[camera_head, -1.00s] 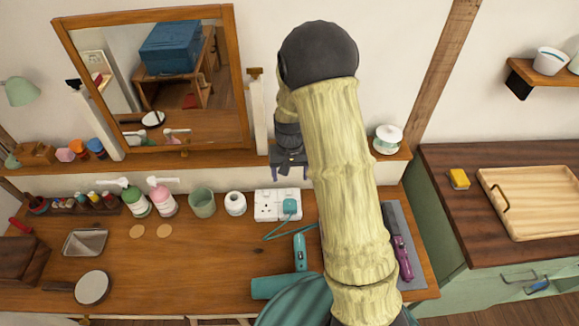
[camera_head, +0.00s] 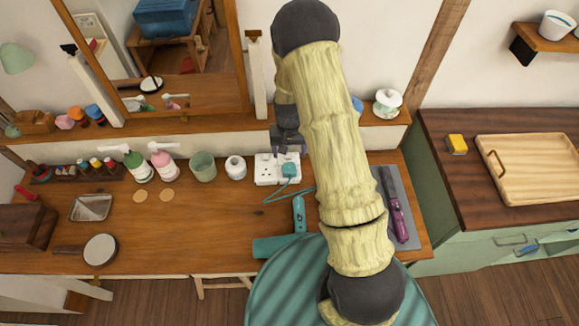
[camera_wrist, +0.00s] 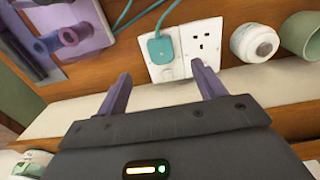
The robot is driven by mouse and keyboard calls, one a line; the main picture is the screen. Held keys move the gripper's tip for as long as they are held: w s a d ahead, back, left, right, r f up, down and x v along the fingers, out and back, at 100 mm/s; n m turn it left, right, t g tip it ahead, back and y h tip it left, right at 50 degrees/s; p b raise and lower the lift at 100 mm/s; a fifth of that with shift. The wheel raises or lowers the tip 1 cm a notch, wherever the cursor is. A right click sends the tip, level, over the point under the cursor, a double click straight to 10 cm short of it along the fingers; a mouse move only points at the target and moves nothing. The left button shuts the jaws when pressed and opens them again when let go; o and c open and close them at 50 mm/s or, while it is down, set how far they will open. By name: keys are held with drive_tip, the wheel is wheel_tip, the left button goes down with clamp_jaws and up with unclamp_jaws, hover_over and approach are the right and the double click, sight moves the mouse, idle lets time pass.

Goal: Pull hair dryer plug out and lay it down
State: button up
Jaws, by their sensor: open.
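The teal hair dryer plug (camera_head: 289,170) sits in the white socket box (camera_head: 265,172) on the dressing table, in the socket on the right side. In the wrist view the plug (camera_wrist: 160,48) is seated in the box (camera_wrist: 183,68), with a free socket beside it. The teal cord (camera_head: 285,196) runs from the plug toward the teal hair dryer (camera_head: 275,246) lying on the table. My gripper (camera_head: 289,148) is open and empty, just above and behind the plug. In the wrist view its two fingers (camera_wrist: 160,92) are spread and apart from the plug.
A white jar (camera_head: 235,167) and a green cup (camera_head: 203,167) stand left of the socket box. A purple styling tool (camera_head: 398,215) lies on a grey mat (camera_head: 384,182) at the right. The table (camera_head: 185,220) has bare room at its middle left.

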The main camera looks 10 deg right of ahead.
sight(290, 170)
wheel_tip(290, 170, down, 11)
drive_tip(key=shift+p, duration=1.15)
drive_tip(key=shift+c, duration=0.4)
drive_tip(key=c, duration=1)
drive_tip(key=shift+r+p, duration=1.65)
drive_tip(key=shift+r, duration=1.15)
